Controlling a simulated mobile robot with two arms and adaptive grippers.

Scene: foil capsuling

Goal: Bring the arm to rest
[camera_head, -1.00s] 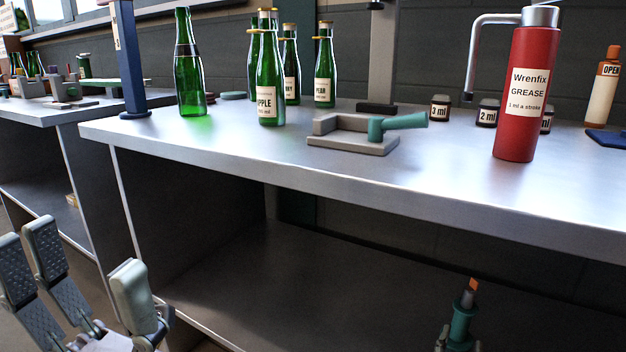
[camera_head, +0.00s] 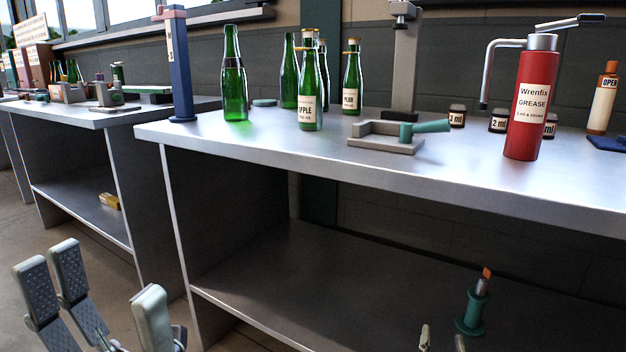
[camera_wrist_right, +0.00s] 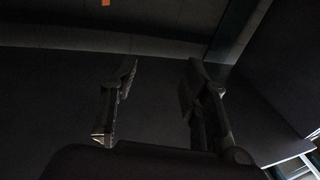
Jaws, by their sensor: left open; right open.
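My left gripper (camera_head: 102,276) is at the lower left of the head view, in front of the bench, its fingers spread and nothing between them. My right gripper (camera_head: 442,338) shows only its fingertips at the bottom edge of the head view, low in front of the bench's lower shelf. In the right wrist view, my right gripper (camera_wrist_right: 162,70) has two dark fingers apart with nothing between them. The rest of both arms is out of view.
The bench (camera_head: 290,155) holds green bottles (camera_head: 235,85), a grey block with a teal handle (camera_head: 385,140) and a red grease dispenser (camera_head: 530,105). A green spool-like item (camera_head: 472,312) with an orange tip is at the lower shelf (camera_head: 330,275). A second bench (camera_head: 70,115) stands left.

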